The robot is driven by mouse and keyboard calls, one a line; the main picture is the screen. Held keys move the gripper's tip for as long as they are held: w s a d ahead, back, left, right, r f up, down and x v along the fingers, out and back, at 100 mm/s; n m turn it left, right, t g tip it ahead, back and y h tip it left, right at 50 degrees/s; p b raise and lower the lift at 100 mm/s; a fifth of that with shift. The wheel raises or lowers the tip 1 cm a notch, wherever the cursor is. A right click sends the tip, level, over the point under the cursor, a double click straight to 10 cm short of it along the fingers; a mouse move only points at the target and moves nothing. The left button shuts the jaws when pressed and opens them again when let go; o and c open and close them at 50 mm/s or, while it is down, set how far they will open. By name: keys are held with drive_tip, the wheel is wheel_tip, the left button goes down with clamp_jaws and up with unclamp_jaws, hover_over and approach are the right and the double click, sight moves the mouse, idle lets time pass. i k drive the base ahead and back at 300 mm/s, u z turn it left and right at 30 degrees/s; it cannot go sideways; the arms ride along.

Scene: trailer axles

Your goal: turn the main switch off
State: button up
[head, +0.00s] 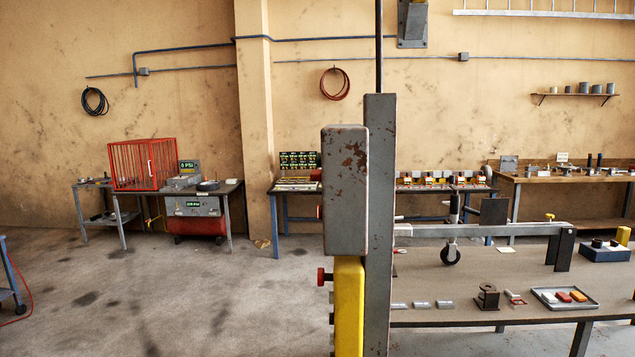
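A rust-spotted grey box (345,190) is fixed to the left side of a grey upright post (379,225) in the middle of the view. I see the box side-on, so its front face is turned away to the left. Small red parts (319,212) stick out at its left edge. Below it is a yellow box (348,305) with a red knob (323,277) and dark bumps along its left edge. No label shows, and I cannot tell which part is the main switch or its position. My gripper is not in view.
A workbench (450,283) with a grey beam, a tray (565,299) and small parts stands right of the post. At the back left are a red cage (143,164) and a red compressor tank (200,222). The concrete floor (180,300) left of the post is mostly clear.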

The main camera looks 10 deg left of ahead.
sight(316, 176)
drive_tip(key=z, duration=2.2)
drive_tip(key=k, duration=1.35)
drive_tip(key=u, duration=1.8)
drive_tip(key=i, duration=1)
